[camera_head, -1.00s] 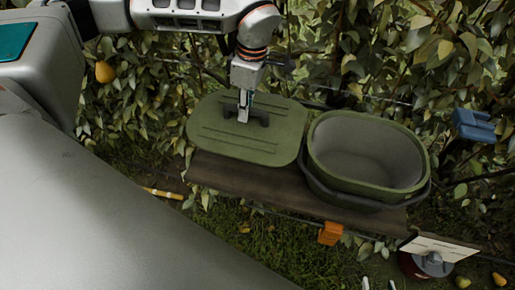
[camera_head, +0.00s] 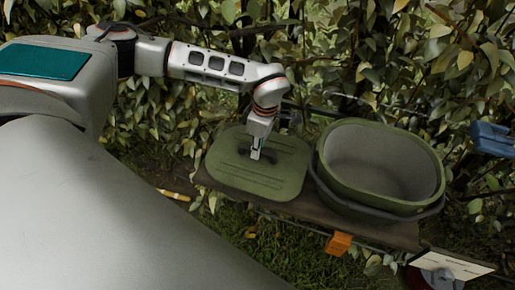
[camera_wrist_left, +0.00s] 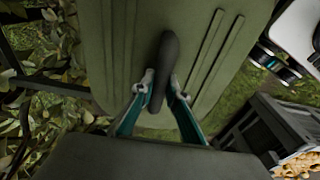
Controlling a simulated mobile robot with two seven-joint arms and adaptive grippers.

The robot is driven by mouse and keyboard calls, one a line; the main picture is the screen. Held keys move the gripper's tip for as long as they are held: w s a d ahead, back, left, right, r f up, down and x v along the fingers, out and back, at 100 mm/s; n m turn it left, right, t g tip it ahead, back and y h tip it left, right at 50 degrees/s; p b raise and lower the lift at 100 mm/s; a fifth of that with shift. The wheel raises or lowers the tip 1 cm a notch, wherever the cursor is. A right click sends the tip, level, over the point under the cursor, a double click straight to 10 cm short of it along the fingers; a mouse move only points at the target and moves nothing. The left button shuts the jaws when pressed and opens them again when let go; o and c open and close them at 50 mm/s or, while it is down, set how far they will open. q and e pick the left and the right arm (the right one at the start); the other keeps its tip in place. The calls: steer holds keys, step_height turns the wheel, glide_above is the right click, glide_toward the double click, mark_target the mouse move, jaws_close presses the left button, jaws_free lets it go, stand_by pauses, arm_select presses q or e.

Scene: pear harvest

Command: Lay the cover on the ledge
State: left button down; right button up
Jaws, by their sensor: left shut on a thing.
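The green cover (camera_head: 236,180) lies flat over the left part of the dark ledge (camera_head: 305,208), beside the open bin. In the head view I cannot tell whether it rests on the ledge or is just above it. My left gripper (camera_head: 256,155) comes down from above and is shut on the cover's dark handle. In the left wrist view the gripper's fingers (camera_wrist_left: 160,95) stand on both sides of the handle (camera_wrist_left: 165,62), with the green cover (camera_wrist_left: 115,50) behind it. My right gripper is not in view.
A green open bin (camera_head: 330,168) with a grey inside stands on the right part of the ledge, close to the cover. An orange clip (camera_head: 339,243) hangs at the ledge's front. A blue object (camera_head: 492,138) is at the far right. Leafy branches fill the back.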

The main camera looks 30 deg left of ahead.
mark_target(262, 148)
arm_select(q)
steer(key=shift+f, duration=0.1)
steer(key=c, duration=2)
jaws_free()
steer(key=r, duration=0.4)
steer(key=d+r, duration=0.1)
steer(key=r, duration=0.7)
steer(key=shift+w+d+r+p, duration=0.15)
steer(key=shift+d+p, duration=0.1)
steer(key=shift+p, duration=0.05)
